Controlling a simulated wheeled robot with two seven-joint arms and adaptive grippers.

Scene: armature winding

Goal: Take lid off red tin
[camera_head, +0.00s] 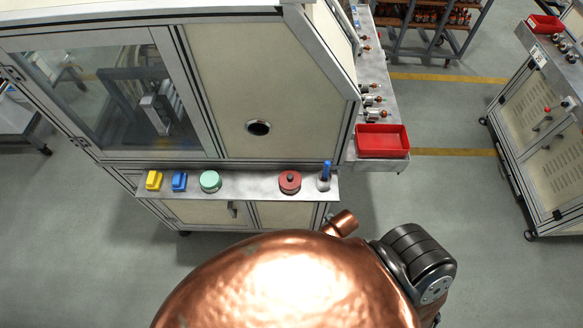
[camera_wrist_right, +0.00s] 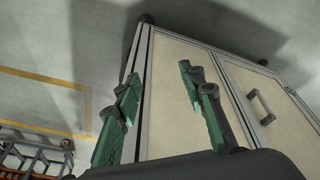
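The red tin (camera_head: 290,183) stands on the narrow metal shelf of the machine in the head view, with its lid on and a small dark knob on top. A green round tin (camera_head: 210,181) stands to its left on the same shelf. My right gripper (camera_wrist_right: 163,100) shows in the right wrist view with its two green-padded fingers spread wide and nothing between them. Cabinet panels lie beyond it. The red tin is not in the wrist view. Neither gripper shows in the head view, where my copper-coloured body fills the bottom.
The shelf (camera_head: 250,188) also holds a yellow block (camera_head: 154,180), a blue block (camera_head: 180,181) and a metal holder with a blue item (camera_head: 325,176) close right of the red tin. A red tray (camera_head: 382,140) sits on the side bench. The machine wall rises behind the shelf.

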